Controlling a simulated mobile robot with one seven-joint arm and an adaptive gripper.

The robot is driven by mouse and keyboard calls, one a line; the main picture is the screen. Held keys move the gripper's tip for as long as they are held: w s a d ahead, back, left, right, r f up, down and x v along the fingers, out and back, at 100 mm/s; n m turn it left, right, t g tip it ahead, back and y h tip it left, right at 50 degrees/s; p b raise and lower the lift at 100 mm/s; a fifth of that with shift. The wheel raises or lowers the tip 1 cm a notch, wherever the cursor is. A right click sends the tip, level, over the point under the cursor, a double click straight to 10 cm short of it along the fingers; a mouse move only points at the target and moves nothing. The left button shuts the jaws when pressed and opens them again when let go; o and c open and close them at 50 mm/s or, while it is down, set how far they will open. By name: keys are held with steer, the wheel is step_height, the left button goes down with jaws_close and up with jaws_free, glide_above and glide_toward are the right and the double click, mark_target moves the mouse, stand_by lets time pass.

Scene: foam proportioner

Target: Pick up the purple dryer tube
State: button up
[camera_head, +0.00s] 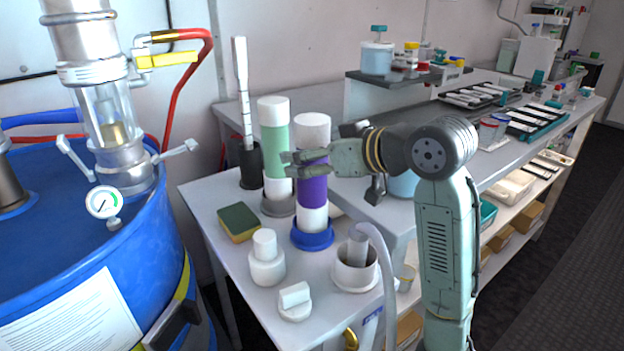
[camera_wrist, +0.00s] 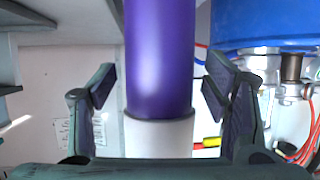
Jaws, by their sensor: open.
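The purple dryer tube (camera_head: 312,188) stands upright in a blue round base (camera_head: 312,236) on the small table. It has white ends and a purple middle. My gripper (camera_head: 290,163) is level with the upper part of the purple section and hides a little of it in the head view. In the wrist view the purple tube (camera_wrist: 160,60) runs between the two open fingers of my gripper (camera_wrist: 160,92), with a visible gap on each side. Whether the tube lies fully between the fingertips in depth is hard to tell.
A green tube (camera_head: 276,150) in a grey base stands close behind to the left. A sponge (camera_head: 239,222), a white bottle (camera_head: 266,262) and a white cup with a hose (camera_head: 354,268) stand around it. A blue drum (camera_head: 150,262) is at the left.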

steer(key=shift+w+a+f, duration=0.1)
steer(key=shift+w+a, duration=0.05)
steer(key=shift+c, duration=0.5)
jaws_close()
stand_by(0.4)
